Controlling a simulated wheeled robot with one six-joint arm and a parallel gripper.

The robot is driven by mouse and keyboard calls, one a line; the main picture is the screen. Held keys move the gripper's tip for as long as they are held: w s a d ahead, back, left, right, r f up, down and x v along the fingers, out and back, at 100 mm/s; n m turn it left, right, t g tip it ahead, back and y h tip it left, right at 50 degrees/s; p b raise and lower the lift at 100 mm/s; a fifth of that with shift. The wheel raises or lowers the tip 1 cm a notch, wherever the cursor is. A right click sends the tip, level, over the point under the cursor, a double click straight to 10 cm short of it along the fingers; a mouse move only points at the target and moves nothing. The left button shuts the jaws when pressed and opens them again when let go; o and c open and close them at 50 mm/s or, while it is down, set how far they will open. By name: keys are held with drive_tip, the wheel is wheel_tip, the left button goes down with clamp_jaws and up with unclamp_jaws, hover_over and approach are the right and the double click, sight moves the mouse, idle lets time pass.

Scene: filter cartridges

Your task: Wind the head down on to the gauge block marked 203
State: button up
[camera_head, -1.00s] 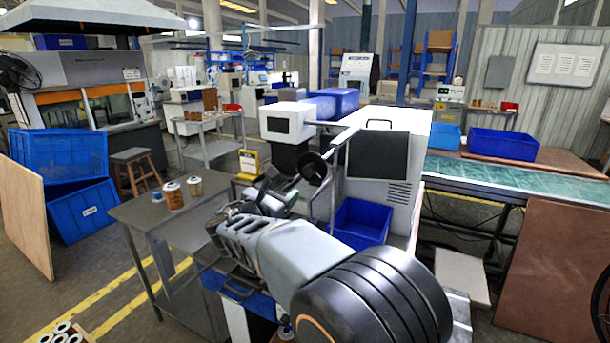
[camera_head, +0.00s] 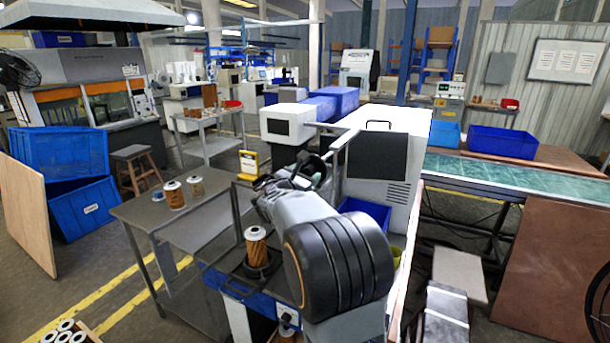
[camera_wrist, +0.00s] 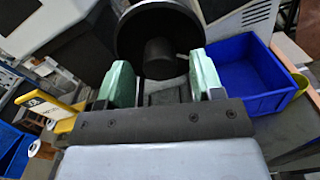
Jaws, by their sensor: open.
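A black wheel-like disc (camera_wrist: 140,28) fills the top middle of the wrist view, with a short black cylindrical knob (camera_wrist: 160,58) facing me. My gripper (camera_wrist: 163,75) has its two green finger pads apart, one on each side of the knob's line. I cannot tell whether the knob is between the pads or just beyond them. In the head view my gripper (camera_head: 290,180) is beside the white machine, and the wheel is mostly hidden by it. I cannot make out the head or a gauge block marked 203.
A brown cartridge (camera_head: 256,246) stands on the blue-edged bench, left of my arm. A blue bin (camera_wrist: 250,75) is right of my gripper in the wrist view. A yellow sign (camera_head: 249,164) stands behind.

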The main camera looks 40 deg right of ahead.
drive_tip(key=c, duration=0.9)
drive_tip(key=shift+f+b, duration=0.15)
drive_tip(key=shift+b, duration=0.3)
